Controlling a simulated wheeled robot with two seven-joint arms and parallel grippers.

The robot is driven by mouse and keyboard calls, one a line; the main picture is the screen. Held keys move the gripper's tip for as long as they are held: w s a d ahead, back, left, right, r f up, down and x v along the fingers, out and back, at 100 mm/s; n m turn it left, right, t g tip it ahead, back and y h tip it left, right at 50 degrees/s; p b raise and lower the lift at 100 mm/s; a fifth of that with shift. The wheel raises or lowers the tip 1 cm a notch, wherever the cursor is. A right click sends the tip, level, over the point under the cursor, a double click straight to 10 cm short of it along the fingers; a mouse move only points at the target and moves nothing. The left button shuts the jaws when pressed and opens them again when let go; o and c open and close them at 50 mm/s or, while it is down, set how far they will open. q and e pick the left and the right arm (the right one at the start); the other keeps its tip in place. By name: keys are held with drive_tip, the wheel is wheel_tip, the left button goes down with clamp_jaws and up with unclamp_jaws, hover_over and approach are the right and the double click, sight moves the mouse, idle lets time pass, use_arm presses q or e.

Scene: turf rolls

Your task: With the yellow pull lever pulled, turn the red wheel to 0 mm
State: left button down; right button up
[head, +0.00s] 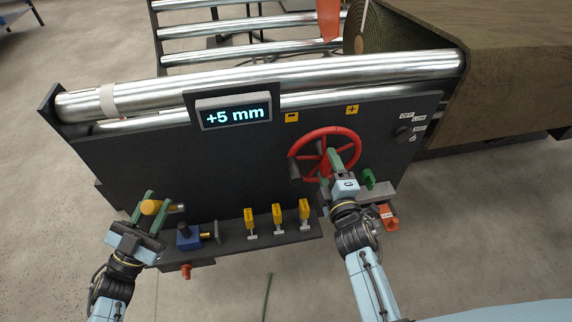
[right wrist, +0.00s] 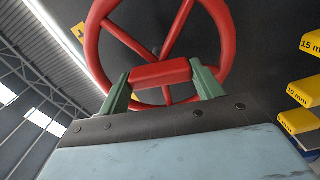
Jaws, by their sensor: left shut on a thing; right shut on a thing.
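The red wheel (head: 298,145) is on the front of the dark panel, with its rim and spokes also filling the top of the right wrist view (right wrist: 90,45). The yellow pull lever's round knob (head: 150,207) is at the panel's lower left. My left gripper (head: 149,204) is shut on it, its fingers partly hiding the lever. The display (head: 235,113) reads +5 mm.
Yellow minus (head: 292,117) and plus (head: 352,109) marks are above the wheel. Three yellow blocks (head: 277,214) and a blue device (head: 188,236) stand on the low ledge. A green knob (head: 368,178) is right of my right gripper. Steel rollers (head: 270,75) run behind the panel.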

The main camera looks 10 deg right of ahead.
drive_tip(key=n, duration=0.3)
drive_tip(key=shift+a+f+n, duration=0.15)
drive_tip(key=shift+a+n, duration=0.1)
drive_tip(key=shift+n, duration=0.05)
idle(0.3)
drive_tip(key=o, duration=1.4)
drive_tip(key=shift+d, duration=0.1)
drive_tip(key=shift+s, duration=0.2)
drive_tip(key=s, duration=1.1)
drive_tip(key=shift+s, duration=0.3)
drive_tip(key=shift+d, duration=0.1)
